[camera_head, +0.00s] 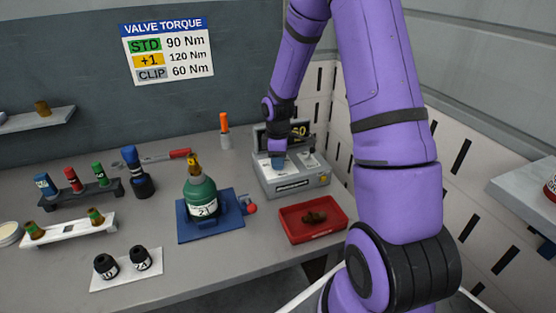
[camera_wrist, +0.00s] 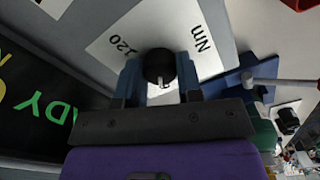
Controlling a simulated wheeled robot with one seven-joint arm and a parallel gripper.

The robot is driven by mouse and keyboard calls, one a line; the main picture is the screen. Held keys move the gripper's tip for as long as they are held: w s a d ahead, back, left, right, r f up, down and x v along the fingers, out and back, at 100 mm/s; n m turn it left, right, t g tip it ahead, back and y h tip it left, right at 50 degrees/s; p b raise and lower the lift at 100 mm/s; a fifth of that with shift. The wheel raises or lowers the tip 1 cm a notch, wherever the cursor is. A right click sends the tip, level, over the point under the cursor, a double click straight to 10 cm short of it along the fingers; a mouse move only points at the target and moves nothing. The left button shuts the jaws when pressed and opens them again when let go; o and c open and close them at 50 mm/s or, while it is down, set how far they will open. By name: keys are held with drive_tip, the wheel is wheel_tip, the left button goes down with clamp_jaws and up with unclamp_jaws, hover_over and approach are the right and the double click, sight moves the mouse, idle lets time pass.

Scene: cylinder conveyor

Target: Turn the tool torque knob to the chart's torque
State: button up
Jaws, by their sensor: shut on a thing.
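The torque tool (camera_head: 290,183) is a light grey box at the back right of the bench. Its dark display with yellow digits is partly hidden by my arm. My gripper (camera_head: 278,163) points down at its top. In the wrist view my gripper (camera_wrist: 160,88) has its two blue fingers shut on the black round knob (camera_wrist: 158,66), one on each side. A pale mark shows on the knob. The plate around it reads "120" and "Nm". The torque chart (camera_head: 167,52) on the wall reads STD 90 Nm, +1 120 Nm, CLIP 60 Nm.
A green cylinder (camera_head: 201,194) stands on a blue base (camera_head: 232,227) left of the tool. A red tray (camera_head: 290,226) with brown pieces lies in front of the tool. An orange-handled screwdriver (camera_head: 224,122) stands behind. Racks of small valves fill the left side.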

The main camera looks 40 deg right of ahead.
drive_tip(key=m, duration=0.5)
drive_tip(key=shift+m, duration=0.3)
drive_tip(key=m, duration=1.2)
drive_tip(key=shift+m, duration=0.3)
drive_tip(key=m, duration=0.5)
drive_tip(key=shift+m, duration=0.3)
drive_tip(key=o, duration=0.9)
